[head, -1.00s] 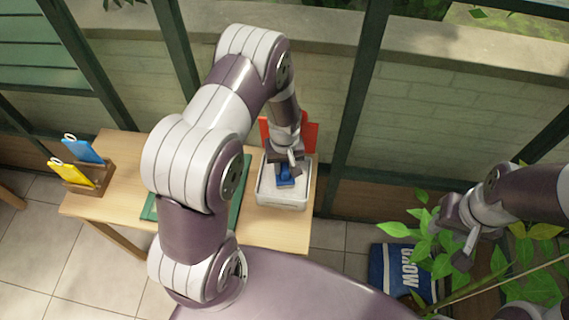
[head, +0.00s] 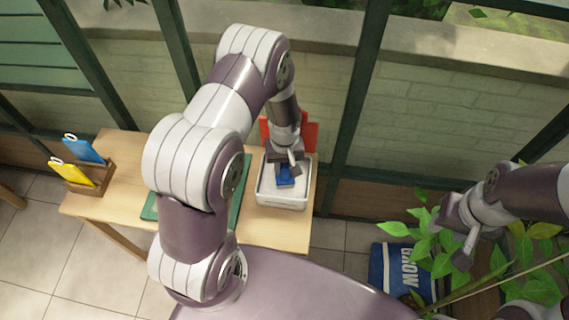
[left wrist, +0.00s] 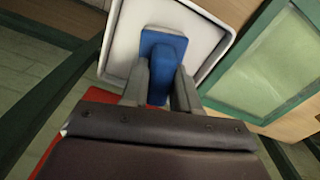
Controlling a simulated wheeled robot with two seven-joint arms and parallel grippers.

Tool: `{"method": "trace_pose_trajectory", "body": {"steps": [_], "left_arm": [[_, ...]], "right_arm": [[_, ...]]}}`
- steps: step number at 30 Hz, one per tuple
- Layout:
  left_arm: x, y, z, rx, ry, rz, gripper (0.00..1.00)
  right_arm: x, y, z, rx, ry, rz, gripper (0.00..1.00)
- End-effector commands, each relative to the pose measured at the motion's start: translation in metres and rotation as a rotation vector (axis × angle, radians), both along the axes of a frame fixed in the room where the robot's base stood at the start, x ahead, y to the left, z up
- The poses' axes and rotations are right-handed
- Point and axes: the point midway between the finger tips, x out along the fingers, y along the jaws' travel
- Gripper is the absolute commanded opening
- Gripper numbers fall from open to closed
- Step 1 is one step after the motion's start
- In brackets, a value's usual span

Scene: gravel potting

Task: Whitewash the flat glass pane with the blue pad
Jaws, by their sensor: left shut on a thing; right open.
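The blue pad (head: 285,174) is held in my left gripper (head: 287,166), which is shut on it. The pad is over or in the white tray (head: 283,203) at the right of the table, and I cannot tell whether it touches the tray's floor. In the left wrist view the pad (left wrist: 160,62) is between the two fingers, with the tray (left wrist: 118,48) around it. The pane in its green frame (left wrist: 262,72) lies flat beside the tray; in the head view my left arm hides most of it. My right gripper (head: 466,243) is open and empty at the right, among leaves.
A wooden rack (head: 95,188) with a blue (head: 84,149) and a yellow tool (head: 73,172) stands at the table's left. A red panel (head: 309,135) is behind the tray. A leafy plant (head: 425,240) and a blue bag (head: 392,268) are at the right.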

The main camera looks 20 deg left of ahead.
Motion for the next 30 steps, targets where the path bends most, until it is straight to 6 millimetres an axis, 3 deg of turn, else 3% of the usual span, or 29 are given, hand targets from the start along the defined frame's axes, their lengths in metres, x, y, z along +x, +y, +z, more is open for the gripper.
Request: {"method": "trace_pose_trajectory", "body": {"steps": [5, 22, 30], "left_arm": [[-0.001, 0.000, 0.005, 0.000, 0.004, 0.000, 0.05], [-0.001, 0.000, 0.069, 0.000, 0.002, 0.000, 0.05], [-0.001, 0.000, 0.069, 0.000, 0.002, 0.000, 0.05]], "right_arm": [[0.000, 0.000, 0.006, 0.000, 0.000, 0.000, 0.43], [0.000, 0.000, 0.063, 0.000, 0.000, 0.000, 0.43], [0.000, 0.000, 0.063, 0.000, 0.000, 0.000, 0.43]]}}
